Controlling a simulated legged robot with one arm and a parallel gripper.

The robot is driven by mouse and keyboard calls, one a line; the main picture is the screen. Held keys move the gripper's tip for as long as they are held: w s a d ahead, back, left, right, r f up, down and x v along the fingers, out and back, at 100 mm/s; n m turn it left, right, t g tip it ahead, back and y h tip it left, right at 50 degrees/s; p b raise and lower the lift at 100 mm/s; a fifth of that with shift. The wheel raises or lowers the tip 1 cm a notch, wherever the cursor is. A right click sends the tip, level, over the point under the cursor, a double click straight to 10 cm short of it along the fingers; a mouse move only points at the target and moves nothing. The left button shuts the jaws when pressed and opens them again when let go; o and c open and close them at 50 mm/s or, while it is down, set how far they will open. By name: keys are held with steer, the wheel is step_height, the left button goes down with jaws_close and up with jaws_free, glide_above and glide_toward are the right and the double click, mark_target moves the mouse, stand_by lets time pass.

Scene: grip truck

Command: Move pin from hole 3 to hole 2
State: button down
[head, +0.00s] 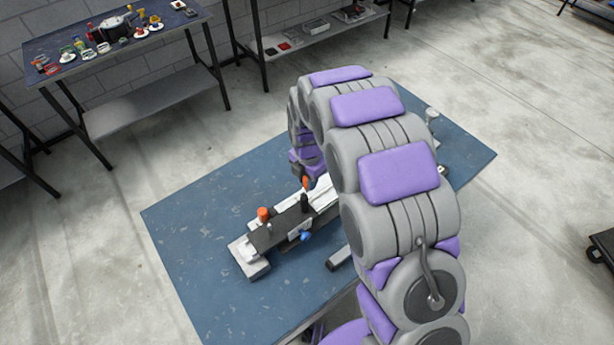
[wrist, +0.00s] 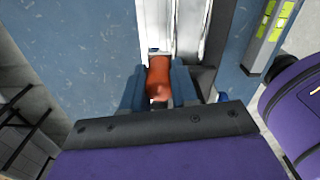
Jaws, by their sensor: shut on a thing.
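My gripper (wrist: 158,88) is shut on an orange-topped pin (wrist: 159,73), with one blue-grey finger on each side of its head. In the head view my gripper (head: 305,175) is partly hidden behind my arm, and a bit of the orange pin head (head: 308,183) shows below it. The pin is over or in the long rail device (head: 318,199) on the blue table. The pin's lower end and the numbered holes are hidden, so I cannot tell whether it sits in a hole.
The blue table (head: 200,250) is clear to the left. A cluttered side table (head: 100,60) stands farther back.

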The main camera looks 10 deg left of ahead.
mark_target(302, 186)
steer(key=a+f, duration=0.2)
steer(key=shift+a+f+b, duration=0.1)
steer(key=shift+a+b, duration=0.2)
steer(key=shift+d+f, duration=0.3)
steer(key=shift+d, duration=0.2)
steer(key=shift+d+f, duration=0.25)
steer(key=shift+d, duration=0.2)
steer(key=shift+a+f, duration=0.2)
steer(key=shift+f, duration=0.2)
steer(key=shift+a+f, duration=0.25)
steer(key=shift+a, duration=0.15)
steer(key=shift+d, duration=0.1)
steer(key=shift+d, duration=0.1)
steer(key=c, duration=1.1)
jaws_free()
steer(key=shift+d, duration=0.15)
steer(key=o, duration=0.3)
steer(key=shift+a, duration=0.2)
